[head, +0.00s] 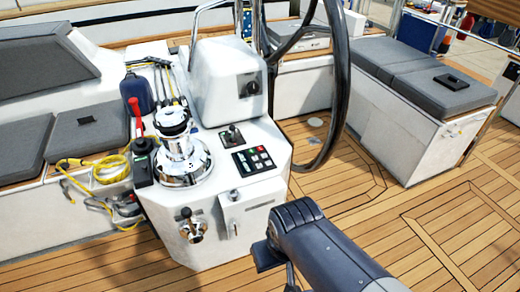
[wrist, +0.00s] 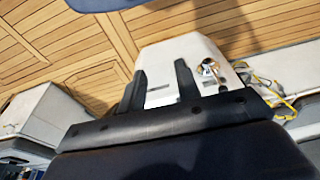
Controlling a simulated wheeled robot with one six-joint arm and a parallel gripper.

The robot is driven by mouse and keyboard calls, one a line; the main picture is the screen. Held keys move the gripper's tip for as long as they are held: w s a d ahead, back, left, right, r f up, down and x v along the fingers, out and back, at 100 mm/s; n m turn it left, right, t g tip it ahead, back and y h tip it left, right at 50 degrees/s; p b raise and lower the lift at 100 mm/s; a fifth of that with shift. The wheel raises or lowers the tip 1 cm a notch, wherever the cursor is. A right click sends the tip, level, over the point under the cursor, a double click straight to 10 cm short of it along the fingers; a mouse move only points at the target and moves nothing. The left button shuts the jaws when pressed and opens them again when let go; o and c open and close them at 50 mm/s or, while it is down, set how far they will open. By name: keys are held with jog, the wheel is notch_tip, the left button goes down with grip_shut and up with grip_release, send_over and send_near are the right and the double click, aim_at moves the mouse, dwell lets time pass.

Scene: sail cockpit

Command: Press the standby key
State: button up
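The key panel (head: 254,160) is a small black pad with several keys, some red and some pale, on the sloping top of the white console (head: 215,228). The key labels are too small to read, so I cannot tell which is the standby key. My gripper (head: 278,268) is low in front of the console's right side, below the panel and apart from it. In the wrist view the two dark fingers of my gripper (wrist: 160,70) stand apart with nothing between them. The console (wrist: 185,48) shows beyond them; the panel cannot be made out there.
A chrome winch (head: 180,155), a small black joystick (head: 232,136) and a white pod (head: 228,82) crowd the console top. The steering wheel (head: 341,80) stands behind right. A chrome lever (head: 190,228) is on the console front. Yellow rope (head: 105,170) lies left. Teak floor is clear at right.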

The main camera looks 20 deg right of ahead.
jog(key=shift+s+f, duration=0.1)
jog(key=shift+s, duration=0.05)
grip_shut()
dwell(1.3)
